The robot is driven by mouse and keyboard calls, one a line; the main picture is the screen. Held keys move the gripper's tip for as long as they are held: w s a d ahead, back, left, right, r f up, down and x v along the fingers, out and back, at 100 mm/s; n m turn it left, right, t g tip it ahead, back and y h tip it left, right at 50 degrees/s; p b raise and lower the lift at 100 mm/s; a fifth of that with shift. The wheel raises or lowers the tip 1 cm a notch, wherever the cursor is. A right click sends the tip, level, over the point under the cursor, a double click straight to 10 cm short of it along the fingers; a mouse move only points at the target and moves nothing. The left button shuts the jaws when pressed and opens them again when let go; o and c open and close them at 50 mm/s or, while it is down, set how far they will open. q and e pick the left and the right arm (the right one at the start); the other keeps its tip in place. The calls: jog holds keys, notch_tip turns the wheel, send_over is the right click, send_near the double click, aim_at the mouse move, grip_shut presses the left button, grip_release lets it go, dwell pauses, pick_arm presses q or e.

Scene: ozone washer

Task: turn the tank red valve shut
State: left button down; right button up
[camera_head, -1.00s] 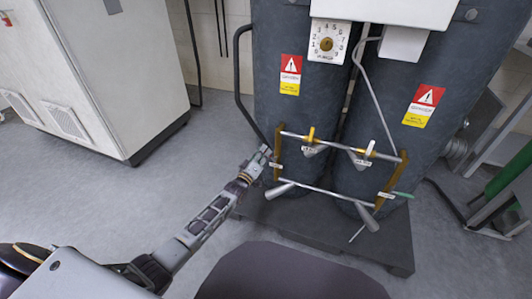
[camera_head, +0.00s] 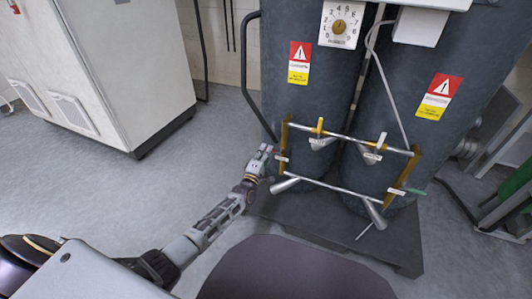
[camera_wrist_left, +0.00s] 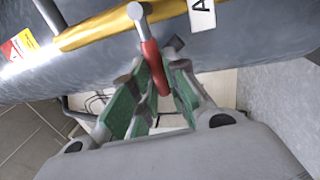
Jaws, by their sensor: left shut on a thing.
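The tank's red valve handle (camera_wrist_left: 153,66) shows in the wrist view as a short red lever on a silver stem, beside a gold pipe (camera_wrist_left: 97,29). My left gripper (camera_wrist_left: 157,80) has its green-padded fingers on either side of the lever and is shut on it. In the head view my left gripper (camera_head: 263,158) is at the left end of the pipe frame (camera_head: 285,147) in front of the tanks. There the red handle is too small and covered to make out clearly. My right gripper is not in view.
Two dark tanks (camera_head: 400,80) with warning labels stand on a dark base (camera_head: 300,216). Yellow levers (camera_head: 320,125) and a green lever (camera_head: 414,191) are on the frame. A black hose (camera_head: 250,80) hangs at left. A white cabinet (camera_head: 110,60) stands left, with clear floor before it.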

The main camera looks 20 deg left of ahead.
pick_arm(q)
jog(key=shift+f, duration=0.1)
dwell(0.3)
jog(key=c, duration=1.4)
grip_release()
jog(key=shift+s, duration=0.25)
jog(key=shift+s+a+f, duration=0.1)
jog(key=shift+s+f, duration=0.3)
jog(key=shift+s, duration=1.5)
jog(key=shift+s+a+f, duration=0.1)
jog(key=shift+s+f, duration=0.25)
jog(key=shift+s, duration=1.5)
jog(key=shift+s+f, duration=0.4)
jog(key=shift+s, duration=1.5)
jog(key=shift+d, duration=0.15)
